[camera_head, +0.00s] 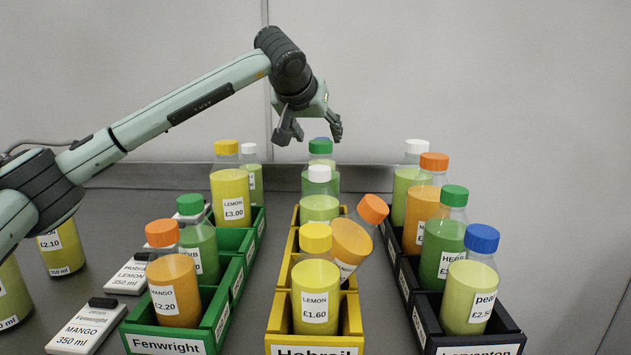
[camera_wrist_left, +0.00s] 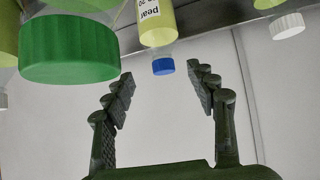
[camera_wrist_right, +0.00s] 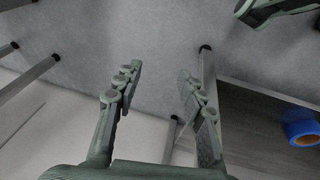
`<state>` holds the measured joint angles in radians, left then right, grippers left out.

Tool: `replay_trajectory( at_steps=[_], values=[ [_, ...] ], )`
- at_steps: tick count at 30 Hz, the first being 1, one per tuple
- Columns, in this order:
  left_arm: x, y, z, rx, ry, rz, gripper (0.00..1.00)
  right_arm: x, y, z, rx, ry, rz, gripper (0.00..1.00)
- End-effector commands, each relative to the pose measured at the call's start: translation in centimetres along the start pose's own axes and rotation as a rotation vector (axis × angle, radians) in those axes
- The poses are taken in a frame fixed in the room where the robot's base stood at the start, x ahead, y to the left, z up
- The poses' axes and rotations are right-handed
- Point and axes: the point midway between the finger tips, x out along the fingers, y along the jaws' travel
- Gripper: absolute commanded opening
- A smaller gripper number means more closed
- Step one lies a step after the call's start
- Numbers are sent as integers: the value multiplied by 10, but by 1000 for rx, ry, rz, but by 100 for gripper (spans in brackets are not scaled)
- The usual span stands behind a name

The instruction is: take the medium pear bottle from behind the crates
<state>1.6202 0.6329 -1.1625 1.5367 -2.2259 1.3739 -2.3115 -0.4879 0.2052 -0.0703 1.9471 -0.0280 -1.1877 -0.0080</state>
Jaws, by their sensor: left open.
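A pear bottle with a blue cap (camera_wrist_left: 163,67) and a white label reading "pear" shows in the left wrist view, just past and between my left fingertips. In the head view only a sliver of its blue cap (camera_head: 322,138) shows, behind a green-capped bottle (camera_head: 320,147) at the back of the middle yellow crate (camera_head: 313,350). Its body is hidden there. My left gripper (camera_head: 311,133) is open and points down over that spot, apart from the cap. My right gripper (camera_wrist_right: 159,70) is open and empty, away from the bottles, and out of the head view.
A green crate (camera_head: 165,345) stands left and a black crate (camera_head: 465,344) right, both full of bottles. A yellow-capped lemon bottle (camera_head: 230,190) stands left of my left gripper. A blue roll (camera_wrist_right: 303,132) lies on a surface by my right gripper.

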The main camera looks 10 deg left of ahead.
Motion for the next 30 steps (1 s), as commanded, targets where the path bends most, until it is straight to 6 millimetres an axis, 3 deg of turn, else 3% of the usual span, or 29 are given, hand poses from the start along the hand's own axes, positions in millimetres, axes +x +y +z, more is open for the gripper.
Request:
replay_trajectory(
  at_steps=[5,19,28,30],
  values=[
    [9,-6,1,12,0,-28,57,1,-4,4,65,-12,-15,40],
    [70,1,1,9,-1,-25,57,25,-9,13,64,-20,-30,40],
    [76,1,1,10,1,-24,57,28,-10,15,64,-21,-32,40],
    [76,1,1,10,1,-24,50,28,-10,15,64,-21,-32,40]
  ],
)
